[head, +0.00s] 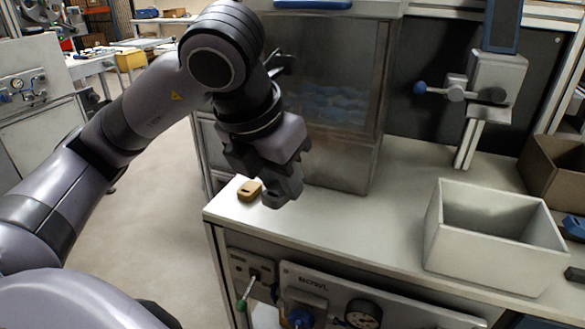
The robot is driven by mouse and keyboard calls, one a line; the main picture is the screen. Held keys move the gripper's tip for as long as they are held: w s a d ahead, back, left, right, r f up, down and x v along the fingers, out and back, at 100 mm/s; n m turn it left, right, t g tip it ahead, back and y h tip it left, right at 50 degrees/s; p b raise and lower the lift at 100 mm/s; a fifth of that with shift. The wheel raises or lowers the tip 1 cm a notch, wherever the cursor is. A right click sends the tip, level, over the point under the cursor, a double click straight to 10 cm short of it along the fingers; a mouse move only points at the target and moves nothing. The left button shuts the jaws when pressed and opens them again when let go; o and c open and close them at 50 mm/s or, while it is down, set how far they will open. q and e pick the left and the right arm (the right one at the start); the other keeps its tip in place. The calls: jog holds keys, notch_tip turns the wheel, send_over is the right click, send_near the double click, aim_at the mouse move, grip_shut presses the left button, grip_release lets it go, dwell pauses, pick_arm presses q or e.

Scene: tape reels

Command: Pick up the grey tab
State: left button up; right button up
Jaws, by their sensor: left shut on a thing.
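My left gripper (277,194) reaches down from the left to the left end of the pale workbench, low over its top near the front edge. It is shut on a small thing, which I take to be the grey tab. The tab blends with the grey fingers and is mostly hidden, so I cannot make out its shape. A tan block (249,191) with a dark slot lies on the bench just left of the fingers. My right gripper is not in view.
An open, empty-looking light grey bin (482,253) stands on the right of the bench. A cardboard box (556,180) is at the far right. A clear-fronted hopper (325,130) with bluish contents stands behind my gripper. The bench middle (390,205) is clear.

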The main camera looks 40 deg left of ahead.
aim_at(263, 198)
pick_arm(q)
jog(key=s, duration=0.2)
jog(key=s+d, duration=0.1)
jog(key=s, duration=0.1)
jog(key=shift+s+d+r, duration=0.1)
jog(key=shift+s, duration=0.3)
jog(key=s+d+b, duration=0.2)
jog(key=s+b, duration=0.4)
jog(key=s, duration=0.3)
